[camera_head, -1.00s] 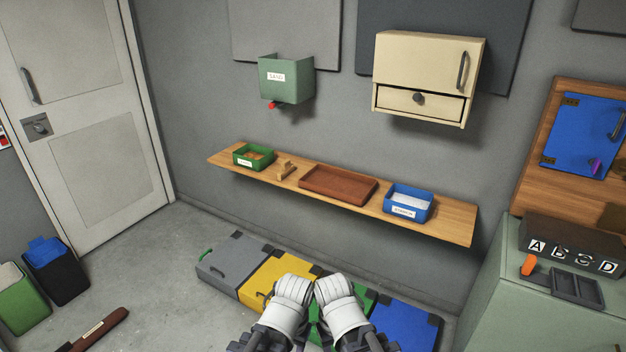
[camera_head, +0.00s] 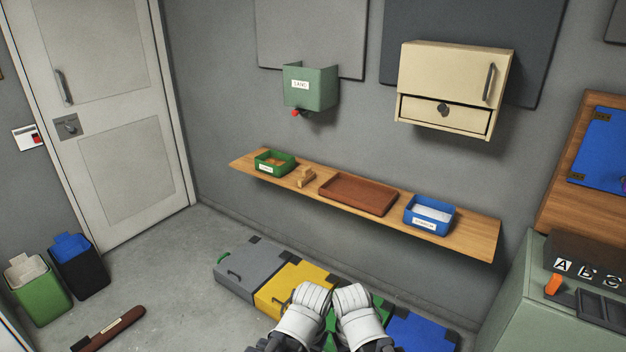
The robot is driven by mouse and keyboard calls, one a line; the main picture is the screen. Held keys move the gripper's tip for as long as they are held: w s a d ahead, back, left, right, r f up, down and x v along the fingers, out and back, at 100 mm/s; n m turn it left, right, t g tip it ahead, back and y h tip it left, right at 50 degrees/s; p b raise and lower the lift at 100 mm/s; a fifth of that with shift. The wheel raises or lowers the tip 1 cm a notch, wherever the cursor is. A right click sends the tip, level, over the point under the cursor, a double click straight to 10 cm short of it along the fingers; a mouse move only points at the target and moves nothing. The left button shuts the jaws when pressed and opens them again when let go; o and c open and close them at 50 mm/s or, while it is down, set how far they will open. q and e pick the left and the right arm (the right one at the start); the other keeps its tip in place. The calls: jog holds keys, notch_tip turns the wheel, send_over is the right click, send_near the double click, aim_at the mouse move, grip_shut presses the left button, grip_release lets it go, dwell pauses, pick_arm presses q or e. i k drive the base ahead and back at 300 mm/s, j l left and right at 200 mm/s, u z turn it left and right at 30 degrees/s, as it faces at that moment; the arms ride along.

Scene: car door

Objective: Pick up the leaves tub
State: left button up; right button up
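A small green tub (camera_head: 262,166) with a white label and brownish contents stands on the left end of the wooden wall shelf (camera_head: 470,236). A blue tub (camera_head: 415,219) with a white label and pale contents stands toward the shelf's right end. Both labels are too small to read, so I cannot confirm which is the leaves tub. My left gripper (camera_head: 312,296) and my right gripper (camera_head: 351,294) are side by side at the bottom centre, apart from both tubs. Their fingers cannot be made out, and nothing is seen held.
A small wooden holder (camera_head: 306,178) and a brown tray (camera_head: 358,194) sit between the tubs. A green dispenser (camera_head: 311,88) and a cream cabinet (camera_head: 455,85) hang above. Coloured boxes (camera_head: 250,268) line the floor below. Bins (camera_head: 40,290) stand left; a green cabinet (camera_head: 515,300) stands right.

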aim_at(276, 163)
jog(key=i+j+z, duration=0.15)
jog(key=i+j, duration=1.05)
jog(key=i+j+z, duration=0.1)
jog(key=i+j, duration=1.2)
